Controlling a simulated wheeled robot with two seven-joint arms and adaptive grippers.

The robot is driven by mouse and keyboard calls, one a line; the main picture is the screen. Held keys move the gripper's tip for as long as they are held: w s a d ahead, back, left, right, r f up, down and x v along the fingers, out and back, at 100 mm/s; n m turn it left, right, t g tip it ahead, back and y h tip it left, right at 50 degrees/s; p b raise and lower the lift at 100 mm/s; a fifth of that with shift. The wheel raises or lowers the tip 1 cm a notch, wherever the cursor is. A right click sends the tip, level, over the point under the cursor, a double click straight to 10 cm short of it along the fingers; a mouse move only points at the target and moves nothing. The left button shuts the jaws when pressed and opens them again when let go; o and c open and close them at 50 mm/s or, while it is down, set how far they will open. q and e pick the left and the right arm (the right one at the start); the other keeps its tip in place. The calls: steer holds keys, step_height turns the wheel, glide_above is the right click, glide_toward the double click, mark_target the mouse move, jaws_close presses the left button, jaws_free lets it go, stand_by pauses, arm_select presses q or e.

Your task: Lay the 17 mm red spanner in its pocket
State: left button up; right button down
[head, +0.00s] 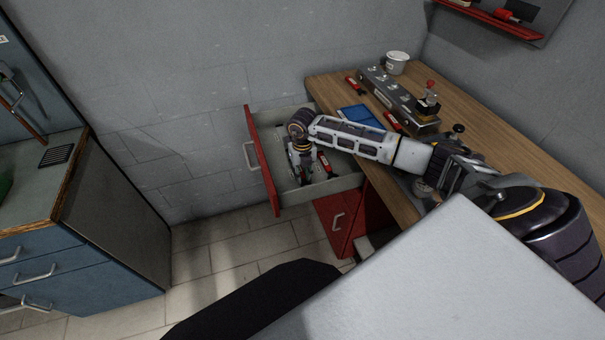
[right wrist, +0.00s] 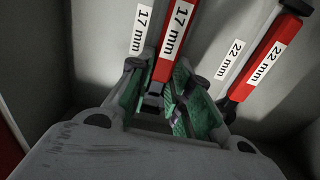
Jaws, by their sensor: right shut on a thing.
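The 17 mm red spanner (right wrist: 176,38) is between the green-padded fingers of my right gripper (right wrist: 158,92), which is shut on it. It lies lengthwise beside a white 17 mm label (right wrist: 142,30) in the drawer; I cannot tell whether it touches the floor. In the head view my right gripper (head: 302,172) points down inside the open drawer (head: 325,188), and the held spanner is mostly hidden there. To its right lies the 22 mm red spanner (right wrist: 268,55), beside its own 22 mm label (right wrist: 230,60). My left gripper is not in view.
The drawer's red front (head: 262,160) stands out from the wooden bench (head: 490,137). On the bench are a metal block (head: 398,100), a blue item (head: 358,115), a white mug (head: 396,62) and red-handled tools. A blue cabinet (head: 75,270) stands at left, with open floor between.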

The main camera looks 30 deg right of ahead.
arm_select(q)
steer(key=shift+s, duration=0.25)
arm_select(e)
steer(key=c, duration=1.2)
jaws_free()
steer(key=shift+c, duration=0.2)
steer(key=o, duration=0.3)
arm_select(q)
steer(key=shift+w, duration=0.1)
arm_select(e)
steer(key=shift+o, duration=0.2)
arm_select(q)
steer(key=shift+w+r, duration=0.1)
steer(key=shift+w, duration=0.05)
arm_select(e)
steer(key=shift+r, duration=0.15)
